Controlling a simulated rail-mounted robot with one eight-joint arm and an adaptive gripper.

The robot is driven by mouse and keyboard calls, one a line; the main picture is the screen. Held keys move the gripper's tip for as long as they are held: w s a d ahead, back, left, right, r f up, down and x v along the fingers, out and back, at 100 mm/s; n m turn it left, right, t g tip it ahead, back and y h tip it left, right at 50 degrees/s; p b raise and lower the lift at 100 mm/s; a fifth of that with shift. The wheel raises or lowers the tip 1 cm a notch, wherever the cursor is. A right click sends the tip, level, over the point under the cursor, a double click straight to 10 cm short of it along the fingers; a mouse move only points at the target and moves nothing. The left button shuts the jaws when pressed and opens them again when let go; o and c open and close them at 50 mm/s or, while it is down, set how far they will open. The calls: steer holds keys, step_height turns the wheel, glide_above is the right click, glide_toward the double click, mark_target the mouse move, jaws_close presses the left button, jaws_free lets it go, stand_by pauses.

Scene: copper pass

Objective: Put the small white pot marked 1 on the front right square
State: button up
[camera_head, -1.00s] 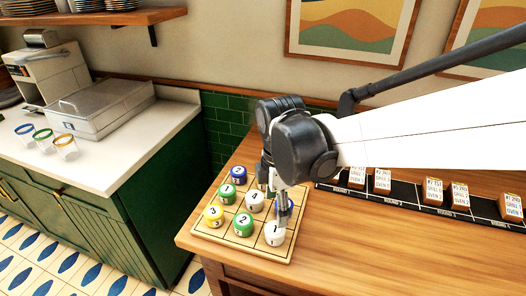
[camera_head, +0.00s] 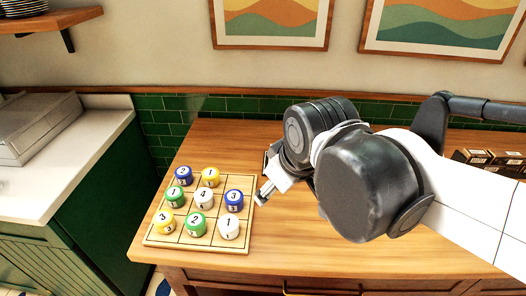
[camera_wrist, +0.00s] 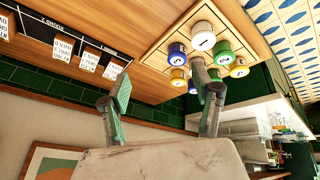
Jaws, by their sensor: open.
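The small white pot marked 1 (camera_head: 229,228) stands upright on the front right square of the wooden grid board (camera_head: 160,238). It also shows in the wrist view (camera_wrist: 203,38), near the board's edge. My gripper (camera_head: 262,192) is open and empty, to the right of the board and behind the white pot marked 1, apart from it. In the wrist view its two fingers (camera_wrist: 162,105) are spread wide with nothing between them that they touch.
Several other pots fill the board: blue 3 (camera_head: 234,200), white 4 (camera_head: 203,198), green 2 (camera_head: 196,224), yellow 3 (camera_head: 166,223), green 1 (camera_head: 175,197), blue 2 (camera_head: 184,175) and yellow (camera_head: 210,177). The wooden counter (camera_head: 300,255) in front is clear. Ticket blocks (camera_head: 490,160) stand at right.

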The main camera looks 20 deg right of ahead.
steer(key=m, duration=0.1)
steer(key=s+d+m+t, duration=0.1)
steer(key=m, duration=0.1)
steer(key=s+d+m, duration=0.1)
steer(key=shift+d+r+m+t, duration=0.15)
steer(key=shift+d+m+t, duration=0.1)
steer(key=shift+m+t, duration=0.15)
steer(key=shift+f+b, duration=0.3)
stand_by(0.7)
